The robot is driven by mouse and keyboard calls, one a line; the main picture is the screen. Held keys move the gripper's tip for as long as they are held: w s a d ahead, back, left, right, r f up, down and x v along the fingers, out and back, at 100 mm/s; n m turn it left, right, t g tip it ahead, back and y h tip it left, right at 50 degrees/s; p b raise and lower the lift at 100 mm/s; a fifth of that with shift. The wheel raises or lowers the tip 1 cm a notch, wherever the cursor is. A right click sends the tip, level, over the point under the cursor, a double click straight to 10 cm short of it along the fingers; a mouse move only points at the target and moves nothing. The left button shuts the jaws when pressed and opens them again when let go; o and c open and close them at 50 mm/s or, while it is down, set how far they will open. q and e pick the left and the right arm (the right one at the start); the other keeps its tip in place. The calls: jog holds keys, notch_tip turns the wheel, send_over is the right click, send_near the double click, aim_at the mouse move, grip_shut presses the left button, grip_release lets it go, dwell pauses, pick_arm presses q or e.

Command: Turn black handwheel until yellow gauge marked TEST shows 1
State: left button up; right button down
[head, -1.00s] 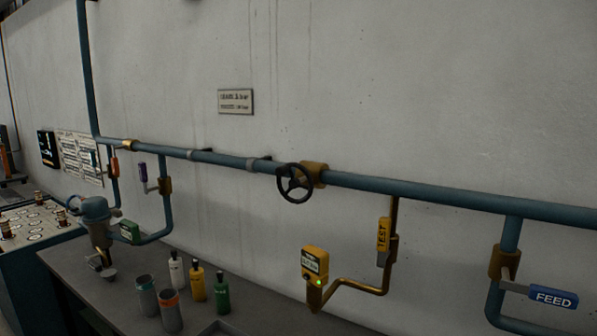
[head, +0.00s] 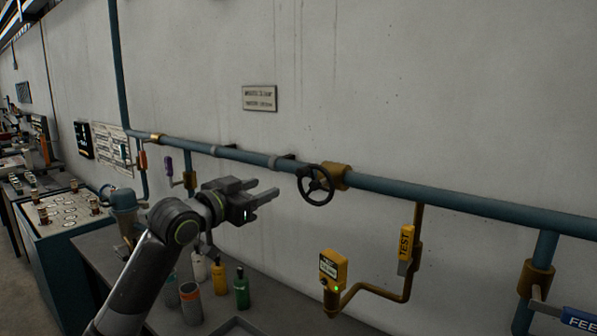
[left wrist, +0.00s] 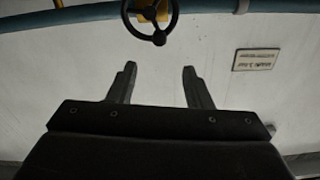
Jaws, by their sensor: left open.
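The black handwheel (head: 315,184) sits on a brass valve body on the blue wall pipe, right of the picture's middle in the head view. It also shows at the top of the left wrist view (left wrist: 150,38), beyond the fingertips. The yellow gauge (head: 333,270) hangs below and right of it, with a small green light; its reading is too small to tell. A yellow tag marked TEST (head: 405,243) is on the branch pipe beside it. My left gripper (head: 275,195) is open and empty, left of the handwheel and apart from it. My right gripper is not seen.
A grey bench (head: 90,245) below holds several bottles and cups, including a green bottle (head: 241,289). The blue pipe (head: 440,197) runs along the wall. A blue FEED handle (head: 580,320) is at lower right.

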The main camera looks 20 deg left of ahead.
aim_at(298, 175)
pick_arm(q)
jog(key=p+x, duration=0.4)
jog(key=x, duration=0.9)
jog(key=shift+w+d+p, duration=0.15)
jog(key=shift+w+p, duration=0.15)
jog(key=shift+p, duration=0.05)
jog(key=shift+c, duration=0.3)
jog(key=shift+f, duration=0.1)
jog(key=c, duration=0.9)
